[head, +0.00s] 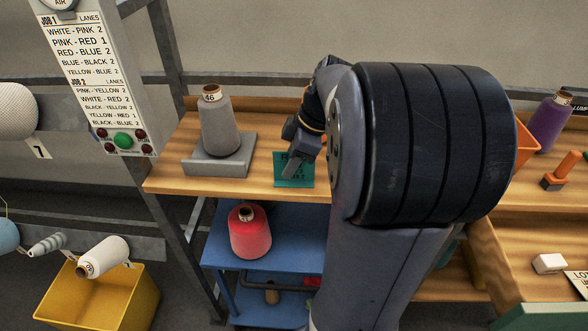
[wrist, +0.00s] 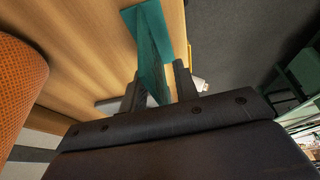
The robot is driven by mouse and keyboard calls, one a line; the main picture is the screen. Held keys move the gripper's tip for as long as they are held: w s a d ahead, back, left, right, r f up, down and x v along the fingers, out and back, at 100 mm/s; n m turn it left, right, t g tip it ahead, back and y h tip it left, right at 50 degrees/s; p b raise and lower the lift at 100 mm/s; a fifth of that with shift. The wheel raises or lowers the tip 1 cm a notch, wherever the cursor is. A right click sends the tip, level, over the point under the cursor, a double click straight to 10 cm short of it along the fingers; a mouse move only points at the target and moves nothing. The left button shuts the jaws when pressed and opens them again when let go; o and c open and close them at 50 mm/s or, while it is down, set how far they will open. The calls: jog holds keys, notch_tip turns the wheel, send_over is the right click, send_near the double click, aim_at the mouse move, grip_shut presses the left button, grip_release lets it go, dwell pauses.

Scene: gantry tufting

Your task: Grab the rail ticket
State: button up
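The rail ticket, a teal card with dark lettering (head: 293,178), stands at the front edge of the wooden shelf, partly covered by my gripper. My gripper (head: 298,158) reaches down over it from the right. In the wrist view, the teal ticket (wrist: 150,40) runs down between the two fingers of my gripper (wrist: 158,88). The fingers stand apart on either side of it, with a gap visible. I cannot tell whether either finger touches it.
A grey cone (head: 219,125) marked 46 sits on a grey stand left of the ticket. A red cone (head: 249,232) is on the blue cart below. An orange dotted surface (wrist: 18,95) is close on the left in the wrist view. My arm hides much of the shelf's right part.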

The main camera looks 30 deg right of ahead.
jog(key=shift+c, duration=0.6)
grip_shut()
